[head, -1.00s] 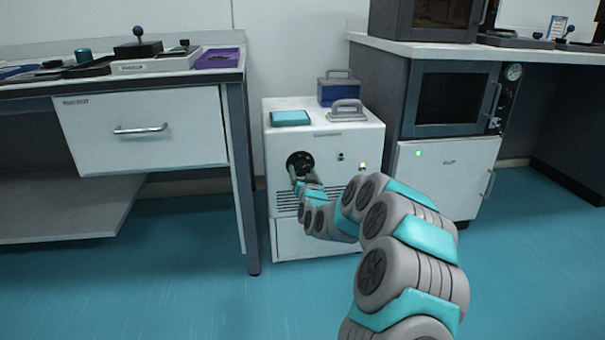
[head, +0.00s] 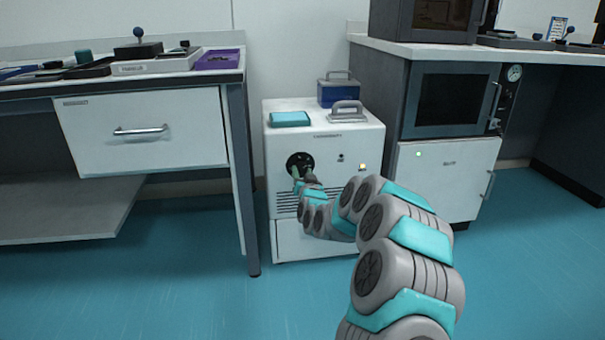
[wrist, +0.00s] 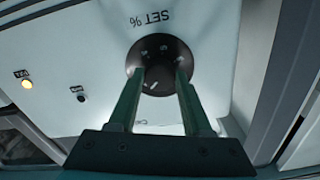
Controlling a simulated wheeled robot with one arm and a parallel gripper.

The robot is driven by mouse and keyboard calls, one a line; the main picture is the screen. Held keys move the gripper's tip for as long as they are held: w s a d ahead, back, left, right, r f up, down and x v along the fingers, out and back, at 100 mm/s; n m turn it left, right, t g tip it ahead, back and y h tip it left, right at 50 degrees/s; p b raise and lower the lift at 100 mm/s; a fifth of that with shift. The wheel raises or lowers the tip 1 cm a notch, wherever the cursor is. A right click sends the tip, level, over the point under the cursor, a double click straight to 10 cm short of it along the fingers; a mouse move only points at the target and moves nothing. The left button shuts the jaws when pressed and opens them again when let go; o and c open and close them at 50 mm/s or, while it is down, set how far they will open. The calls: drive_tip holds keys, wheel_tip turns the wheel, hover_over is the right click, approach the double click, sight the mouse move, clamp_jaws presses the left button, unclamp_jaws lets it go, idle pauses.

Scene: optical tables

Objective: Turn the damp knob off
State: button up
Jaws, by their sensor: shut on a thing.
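The round black damp knob (head: 300,161) is on the front of a white cabinet (head: 349,200) on the floor. In the wrist view the knob (wrist: 159,52) has small white marks and a short white line, and "SET %" is printed beside it, upside down. My gripper (wrist: 160,76) is shut on the knob, with one green finger on each side. In the head view my gripper (head: 304,174) meets the knob, partly hidden by my wrist.
A teal box (head: 290,119), a grey handled item (head: 347,111) and a blue case (head: 337,93) stand on the cabinet. A bench with a drawer (head: 140,128) is at left. A counter with a dark-windowed oven (head: 447,100) is at right. The floor in front is clear.

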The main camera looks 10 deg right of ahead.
clamp_jaws()
drive_tip(key=shift+r+n+p, duration=0.1)
drive_tip(key=shift+n+p, duration=0.2)
drive_tip(key=shift+p, duration=0.05)
drive_tip(key=shift+d+r+n+p, duration=0.15)
drive_tip(key=shift+n+p, duration=0.3)
drive_tip(key=shift+n, duration=0.25)
drive_tip(key=n+p, duration=0.1)
drive_tip(key=n, duration=0.2)
drive_tip(key=shift+p, duration=0.3)
drive_tip(key=shift+n, duration=2.4)
